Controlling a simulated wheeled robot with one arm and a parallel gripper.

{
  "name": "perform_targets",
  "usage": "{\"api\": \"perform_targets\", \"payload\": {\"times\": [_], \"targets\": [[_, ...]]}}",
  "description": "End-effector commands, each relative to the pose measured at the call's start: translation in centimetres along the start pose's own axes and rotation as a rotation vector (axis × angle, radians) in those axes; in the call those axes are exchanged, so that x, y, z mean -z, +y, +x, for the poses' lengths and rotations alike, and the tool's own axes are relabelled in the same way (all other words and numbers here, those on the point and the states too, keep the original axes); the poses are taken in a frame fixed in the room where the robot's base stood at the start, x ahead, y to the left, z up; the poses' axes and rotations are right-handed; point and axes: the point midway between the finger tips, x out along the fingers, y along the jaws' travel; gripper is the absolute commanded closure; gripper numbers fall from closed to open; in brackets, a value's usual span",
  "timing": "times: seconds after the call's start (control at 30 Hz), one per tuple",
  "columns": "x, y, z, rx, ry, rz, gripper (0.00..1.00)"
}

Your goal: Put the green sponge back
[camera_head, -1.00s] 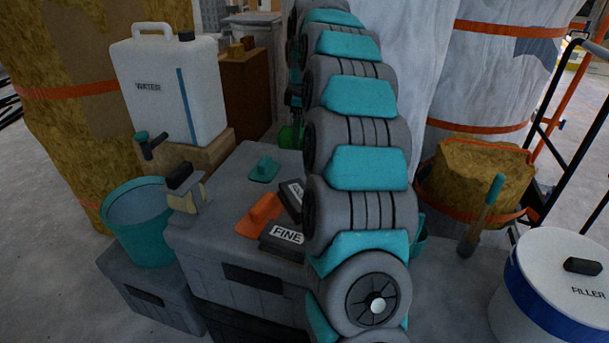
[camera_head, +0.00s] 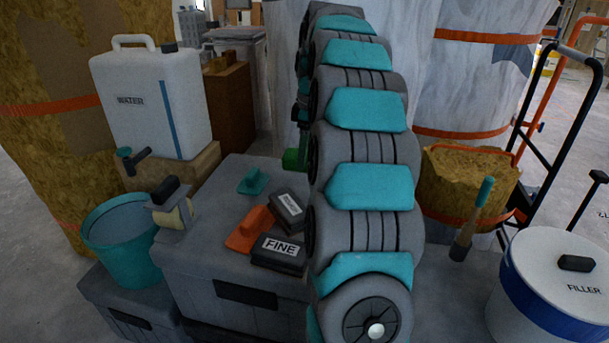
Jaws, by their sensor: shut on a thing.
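The green sponge (camera_head: 291,159) shows as a small green block at the left edge of my arm, behind the grey box's top. My gripper (camera_head: 303,140) is shut on it and points down, mostly hidden behind my arm's grey and teal links. The sponge's right side is hidden too. I cannot tell how high the sponge hangs or whether it touches anything. A teal bucket (camera_head: 122,250) stands at the left, with a grey inside.
The grey box (camera_head: 215,195) carries a teal float (camera_head: 253,181), an orange tool (camera_head: 250,230), a FINE block (camera_head: 279,252) and another dark block (camera_head: 286,208). A WATER jug (camera_head: 150,100) stands at back left. A FILLER tub (camera_head: 555,285) stands at right.

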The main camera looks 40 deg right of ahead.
Motion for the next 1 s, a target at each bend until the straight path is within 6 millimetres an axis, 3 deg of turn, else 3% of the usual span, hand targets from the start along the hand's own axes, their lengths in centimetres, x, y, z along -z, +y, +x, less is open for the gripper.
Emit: {"api": "perform_targets", "payload": {"times": [0.5, 0.9, 0.93, 1.0], "targets": [[-0.8, -0.1, 5.8, 0.003, -0.002, 0.0, 0.84], [-0.8, 0.1, 6.4, -0.002, 0.001, 0.0, 0.84], [-0.8, 0.1, 6.5, -0.002, 0.001, 0.0, 0.25], [-0.8, 0.1, 6.4, -0.002, 0.001, 0.0, 0.18]]}}
